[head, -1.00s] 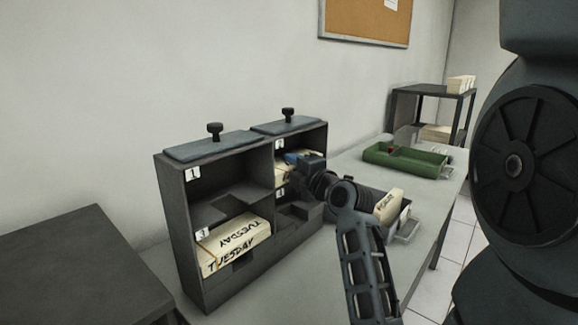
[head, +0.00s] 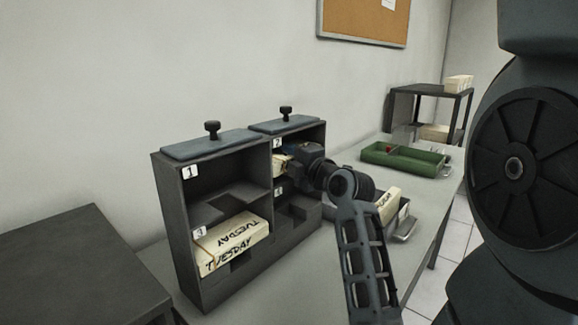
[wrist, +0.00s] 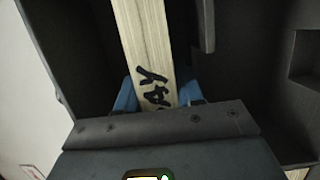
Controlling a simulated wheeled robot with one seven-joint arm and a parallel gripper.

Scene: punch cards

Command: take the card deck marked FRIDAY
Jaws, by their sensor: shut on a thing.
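A cream card deck (head: 281,166) sits in compartment 2 of the dark two-column rack (head: 168,235), partly hidden by my gripper. My gripper (head: 298,153) is at the mouth of that compartment, shut on this deck. In the wrist view the deck (wrist: 146,45) runs up between the blue fingers of my gripper (wrist: 160,95). Only the letters "AY" show on it, so its day cannot be read. A deck marked TUESDAY (head: 235,246) lies in compartment 3. Compartment 1 looks empty. Compartment 4 (head: 290,205) is partly hidden by my arm.
A green tray (head: 405,157) stands farther back on the table. Another deck (head: 389,204) stands in a dark tray right of my arm, its label partly hidden. A shelf (head: 430,95) with cards is at the back. A dark cabinet (head: 70,265) is at left.

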